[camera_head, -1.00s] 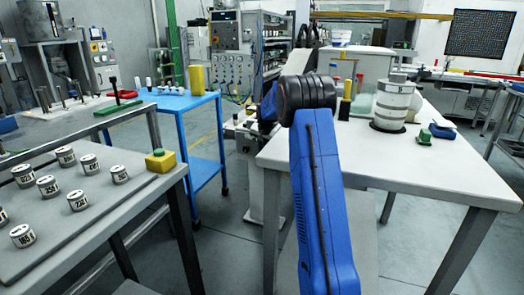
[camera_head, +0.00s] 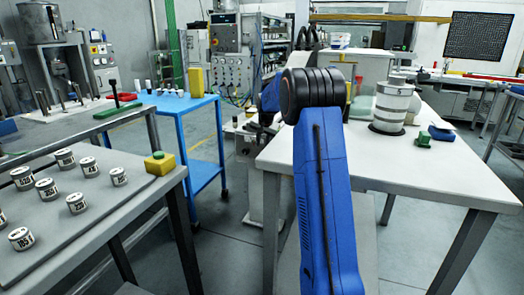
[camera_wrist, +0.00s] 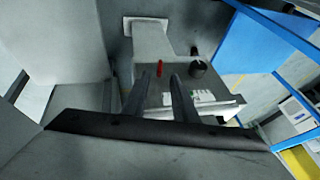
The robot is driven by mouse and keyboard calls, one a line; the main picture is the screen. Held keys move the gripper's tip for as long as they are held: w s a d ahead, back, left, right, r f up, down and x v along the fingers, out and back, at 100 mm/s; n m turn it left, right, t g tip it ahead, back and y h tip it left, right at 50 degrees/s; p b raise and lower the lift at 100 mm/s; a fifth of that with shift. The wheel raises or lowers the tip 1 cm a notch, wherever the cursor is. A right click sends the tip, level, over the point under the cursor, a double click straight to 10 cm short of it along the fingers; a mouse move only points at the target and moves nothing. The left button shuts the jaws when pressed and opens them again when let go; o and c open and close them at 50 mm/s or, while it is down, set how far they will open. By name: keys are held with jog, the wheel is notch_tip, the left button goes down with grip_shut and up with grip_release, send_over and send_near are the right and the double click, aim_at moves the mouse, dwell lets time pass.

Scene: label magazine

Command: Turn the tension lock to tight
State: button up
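In the wrist view, a grey machine top (camera_wrist: 155,99) lies below my gripper (camera_wrist: 160,75). A small red lever-like part (camera_wrist: 160,68) shows between the two fingertips, and a round black knob (camera_wrist: 198,67) stands just to their right. I cannot tell for sure which of these is the tension lock, nor how it is set. The two dark fingers are apart with nothing held between them; whether they touch the red part cannot be told. In the head view, my blue arm hides the gripper, and a grey machine post (camera_head: 256,185) stands beside the white table.
The white table (camera_head: 400,175) at right carries a stack of round pale rolls (camera_head: 392,104) and a green block (camera_head: 424,141). A blue table (camera_head: 207,170) stands at left behind a grey table (camera_head: 70,240) with several labelled cylinders and a yellow block (camera_head: 160,164). Open floor lies between them.

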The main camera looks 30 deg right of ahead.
jog(key=v, duration=1)
jog(key=shift+r, duration=0.35)
jog(key=shift+o, duration=0.3)
jog(key=shift+s, duration=0.1)
jog(key=o, duration=0.5)
jog(key=shift+f, duration=0.1)
jog(key=shift+o, duration=0.3)
notch_tip(320, 180, down, 9)
jog(key=s+a+n+g+h, duration=0.2)
jog(key=a+n+g, duration=0.1)
jog(key=n, duration=0.7)
jog(key=shift+f, duration=0.2)
notch_tip(320, 180, down, 6)
jog(key=s+a+n+g+h, duration=0.25)
jog(key=n+h, duration=0.25)
jog(key=n, duration=0.9)
jog(key=w+a+n+t+h, duration=0.3)
jog(key=w+a+n+h, duration=0.15)
jog(key=n, duration=0.75)
jog(key=w+a+n+t+h, duration=0.25)
jog(key=a+n, duration=0.25)
jog(key=n, duration=0.6)
jog(key=x, duration=1.7)
jog(key=shift+n, duration=0.3)
